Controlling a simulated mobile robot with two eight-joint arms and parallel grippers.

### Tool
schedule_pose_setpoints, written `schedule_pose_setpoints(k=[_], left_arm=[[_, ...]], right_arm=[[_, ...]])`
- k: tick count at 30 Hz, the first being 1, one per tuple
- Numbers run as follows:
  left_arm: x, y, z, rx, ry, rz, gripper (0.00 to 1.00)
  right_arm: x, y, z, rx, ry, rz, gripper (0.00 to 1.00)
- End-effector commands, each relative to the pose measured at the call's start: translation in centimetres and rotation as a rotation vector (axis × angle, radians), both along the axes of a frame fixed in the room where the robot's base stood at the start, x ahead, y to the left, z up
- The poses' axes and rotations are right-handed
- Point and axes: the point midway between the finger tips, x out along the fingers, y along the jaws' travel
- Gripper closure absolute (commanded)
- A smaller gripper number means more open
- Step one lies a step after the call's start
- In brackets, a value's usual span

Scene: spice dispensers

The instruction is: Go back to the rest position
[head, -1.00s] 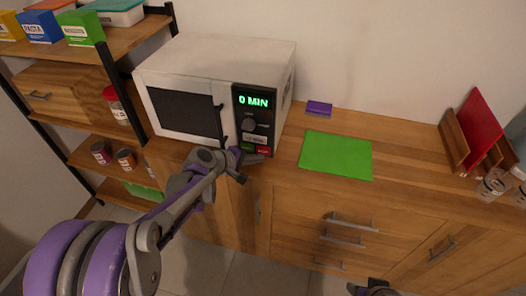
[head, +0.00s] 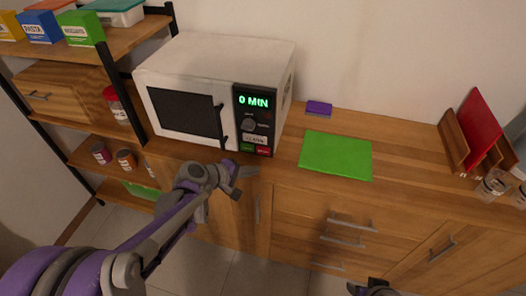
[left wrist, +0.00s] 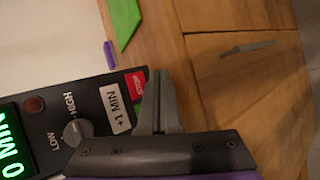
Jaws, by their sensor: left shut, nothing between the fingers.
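My left gripper (head: 238,182) is in front of the microwave, just below its control panel, apart from it in the head view. It is shut and empty; in the left wrist view its fingers (left wrist: 160,105) are together, pointing up beside the panel's +1 MIN button. My right gripper (head: 375,288) shows only in part at the bottom edge of the head view, and its fingers cannot be made out. The white microwave (head: 190,95) has its door shut, and its display reads 0 MIN.
The wooden counter (head: 410,150) holds a green mat (head: 336,155), a purple sponge-like block (head: 319,108), a rack with a red board (head: 477,125), and glass jars (head: 493,184). Shelves with boxes and cans (head: 102,153) stand left. Drawer handles (head: 343,240) stick out below the counter.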

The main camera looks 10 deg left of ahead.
Motion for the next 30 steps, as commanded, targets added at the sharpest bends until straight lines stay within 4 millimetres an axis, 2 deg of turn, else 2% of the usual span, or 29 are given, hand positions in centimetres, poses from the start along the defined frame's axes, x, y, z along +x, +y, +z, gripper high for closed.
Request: schedule_pose_setpoints(k=[14,17,20,22,26,30], left_arm=[[0.0,0.0,0.0,0.001,0.000,-0.001,1.00],[-0.6,-0.3,0.4,0.027,0.001,-0.016,1.00],[-2.7,-1.1,1.4,0.114,0.005,-0.068,1.00],[-5.0,-1.7,2.3,0.212,0.007,-0.127,1.00],[-10.5,-2.3,3.7,0.443,0.012,-0.267,1.00],[-16.2,-1.8,4.8,0.693,0.015,-0.423,1.00]], right_arm=[[0.0,0.0,0.0,0.000,0.000,0.000,0.50],[0.0,0.0,0.3,0.000,-0.001,0.000,0.50],[0.1,0.0,1.0,0.000,-0.003,0.000,0.50],[0.2,0.0,1.7,0.000,-0.006,0.000,0.50],[0.5,0.0,3.4,0.000,-0.012,0.000,0.50],[0.9,0.0,5.1,0.000,-0.019,0.000,0.50]])
